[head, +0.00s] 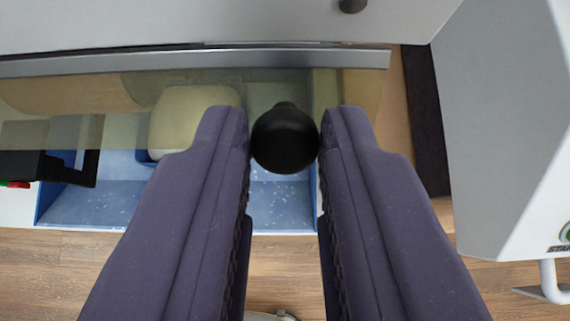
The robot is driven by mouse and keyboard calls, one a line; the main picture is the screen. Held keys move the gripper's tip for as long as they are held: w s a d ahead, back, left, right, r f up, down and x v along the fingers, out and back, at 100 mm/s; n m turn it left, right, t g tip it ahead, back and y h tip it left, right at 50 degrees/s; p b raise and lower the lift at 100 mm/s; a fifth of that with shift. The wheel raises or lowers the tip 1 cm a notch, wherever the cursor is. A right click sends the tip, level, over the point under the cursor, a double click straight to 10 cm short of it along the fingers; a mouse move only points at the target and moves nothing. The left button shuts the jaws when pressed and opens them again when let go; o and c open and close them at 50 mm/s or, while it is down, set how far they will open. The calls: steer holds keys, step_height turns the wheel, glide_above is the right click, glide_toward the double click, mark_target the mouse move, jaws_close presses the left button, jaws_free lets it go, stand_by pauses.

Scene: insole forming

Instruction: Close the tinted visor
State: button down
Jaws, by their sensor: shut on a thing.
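The tinted visor (225,90) is a see-through brownish panel across the upper part of the head view, with a grey metal rail (180,60) along its top edge in the picture. A round black knob (285,140) sits on the visor near its right part. My gripper (284,135) has its two purple fingers on either side of the knob, shut on it. Through and below the visor I see a blue speckled tray (110,205) and a cream rounded form (190,118). The fingers hide part of the tray.
A light grey machine housing (505,120) stands close on the right, with a white handle (550,285) low down. A grey panel (180,20) spans the top, with a small dark knob (352,5). A black part (50,167) is at left. Wooden floor (70,270) shows below.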

steer(key=f+t+b, duration=0.1)
steer(key=t+b, duration=0.1)
steer(key=b, duration=0.3)
steer(key=f+t+b, duration=0.1)
steer(key=t+b, duration=0.2)
steer(key=b, duration=0.2)
steer(key=f+t+b, duration=0.1)
steer(key=t+b, duration=0.2)
steer(key=b, duration=0.3)
steer(key=shift+w+f, duration=0.3)
steer(key=shift+f, duration=0.05)
steer(key=shift+r, duration=0.1)
steer(key=c, duration=1)
jaws_free()
steer(key=shift+w, duration=0.1)
